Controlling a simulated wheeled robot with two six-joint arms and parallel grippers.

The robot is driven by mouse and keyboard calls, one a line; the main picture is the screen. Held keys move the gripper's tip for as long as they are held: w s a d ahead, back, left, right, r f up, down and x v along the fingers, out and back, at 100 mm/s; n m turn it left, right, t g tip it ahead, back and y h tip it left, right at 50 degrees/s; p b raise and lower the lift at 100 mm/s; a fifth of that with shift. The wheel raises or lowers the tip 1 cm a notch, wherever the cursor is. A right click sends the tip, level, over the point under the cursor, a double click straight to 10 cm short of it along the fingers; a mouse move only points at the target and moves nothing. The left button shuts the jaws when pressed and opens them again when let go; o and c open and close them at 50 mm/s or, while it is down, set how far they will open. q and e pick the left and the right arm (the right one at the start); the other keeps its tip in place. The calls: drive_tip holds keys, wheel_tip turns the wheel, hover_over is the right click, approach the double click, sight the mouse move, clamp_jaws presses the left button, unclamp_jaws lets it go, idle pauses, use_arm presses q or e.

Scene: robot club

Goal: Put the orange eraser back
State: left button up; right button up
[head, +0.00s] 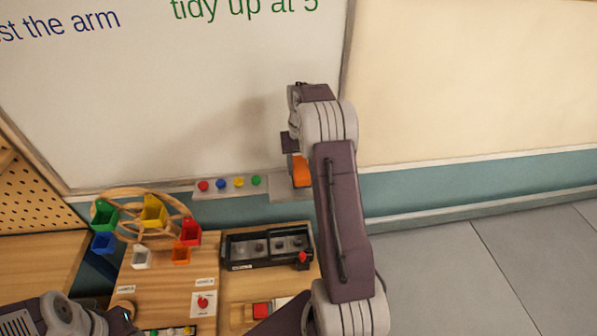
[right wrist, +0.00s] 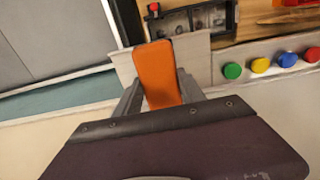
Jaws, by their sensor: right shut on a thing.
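The orange eraser (head: 301,171) is between the fingers of my right gripper (head: 294,153), in front of the lower whiteboard (head: 180,110). In the right wrist view the eraser (right wrist: 158,72) stands out beyond the two grey fingers of the shut right gripper (right wrist: 160,92). A pale ledge (head: 289,190) is at the whiteboard's bottom edge, just below the eraser; in the right wrist view the ledge (right wrist: 196,55) lies behind it. I cannot tell whether the eraser touches the ledge. My left arm shows at the bottom left, but its gripper does not show.
A strip with red, blue, yellow and green magnets (head: 239,182) is left of the ledge. Below are a wooden wheel with coloured bins (head: 153,212), a black tray (head: 268,247) and a wooden bench (head: 160,278). Open floor (head: 500,240) is to the right.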

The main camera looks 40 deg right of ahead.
sight(299, 165)
drive_tip(key=shift+w+a+f, duration=0.15)
drive_tip(key=shift+w, duration=0.15)
drive_tip(key=shift+w+d+f, duration=0.2)
drive_tip(key=shift+w+f, duration=0.1)
drive_tip(key=shift+f, duration=0.05)
wheel_tip(299, 165, down, 4)
drive_tip(key=shift+s+r+p, duration=0.15)
drive_tip(key=shift+r+p, duration=0.1)
drive_tip(key=shift+p, duration=0.7)
drive_tip(key=shift+f, duration=0.15)
drive_tip(key=o, duration=1.2)
wheel_tip(299, 165, up, 12)
drive_tip(key=shift+r+b, duration=0.1)
drive_tip(key=shift+b, duration=0.95)
